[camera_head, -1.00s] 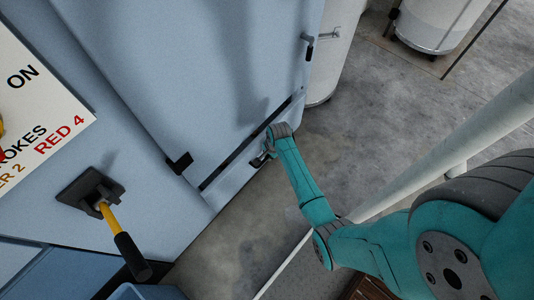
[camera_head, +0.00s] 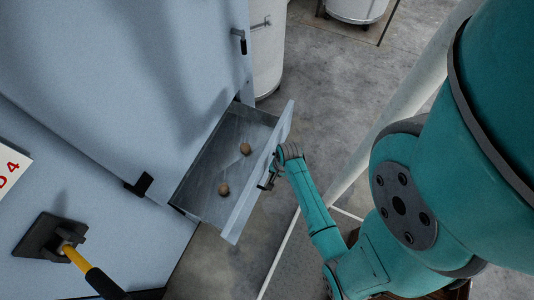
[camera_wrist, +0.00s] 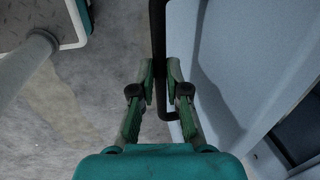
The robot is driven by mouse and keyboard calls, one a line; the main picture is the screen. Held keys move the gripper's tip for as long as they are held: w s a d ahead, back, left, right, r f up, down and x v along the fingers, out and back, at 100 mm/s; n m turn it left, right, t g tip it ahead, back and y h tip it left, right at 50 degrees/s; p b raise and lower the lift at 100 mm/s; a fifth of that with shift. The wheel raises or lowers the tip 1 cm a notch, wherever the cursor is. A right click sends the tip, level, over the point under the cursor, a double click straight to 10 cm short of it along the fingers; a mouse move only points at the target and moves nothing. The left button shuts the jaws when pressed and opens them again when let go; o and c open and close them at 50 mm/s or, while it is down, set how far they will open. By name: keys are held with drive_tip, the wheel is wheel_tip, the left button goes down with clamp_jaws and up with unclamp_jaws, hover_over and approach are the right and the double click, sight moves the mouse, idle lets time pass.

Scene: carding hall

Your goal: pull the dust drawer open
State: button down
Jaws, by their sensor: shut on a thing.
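The dust drawer (camera_head: 205,178) stands pulled out of the pale blue machine in the head view, its inside showing. Two small brown round lumps (camera_head: 245,149) lie on its floor. The drawer front (camera_head: 258,172) faces my arm. In the wrist view, the dark bar handle (camera_wrist: 159,60) runs along the drawer front (camera_wrist: 190,85). My gripper (camera_wrist: 159,75) is shut on this handle, a green finger on either side. In the head view my gripper (camera_head: 268,180) is at the outer face of the drawer front, its fingers partly hidden.
A yellow lever with a black grip (camera_head: 85,268) sticks out from the machine at lower left. White drums (camera_head: 357,10) stand at the back. A pale pole (camera_head: 385,130) rises near my arm. Grey concrete floor (camera_head: 320,110) lies clear beyond the drawer.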

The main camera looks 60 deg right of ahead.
drive_tip(key=shift+s, duration=0.3)
drive_tip(key=c, duration=1.2)
unclamp_jaws()
drive_tip(key=shift+r, duration=0.1)
drive_tip(key=r, duration=0.3)
drive_tip(key=s+r, duration=0.1)
drive_tip(key=r, duration=0.3)
drive_tip(key=s+r, duration=0.1)
drive_tip(key=r, duration=0.3)
drive_tip(key=shift+s+r, duration=0.15)
drive_tip(key=shift+r, duration=0.1)
